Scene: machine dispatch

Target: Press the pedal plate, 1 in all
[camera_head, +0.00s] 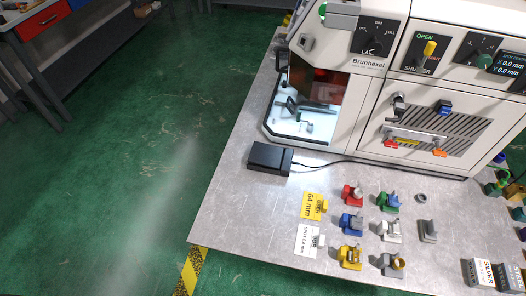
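The pedal plate looks to be the small black box-shaped pedal (270,157) lying on the left part of the grey table (230,215). A dark cable runs from its right side along the front of the machine. Nothing touches the pedal from above. Neither of my grippers shows in the head view.
The white Brunhexel machine (365,68) stands behind the pedal, with an open lit bay. Yellow and white cards (314,206) and several coloured holders, such as a red one (352,194), stand to the right. Green floor (120,150) lies free on the left.

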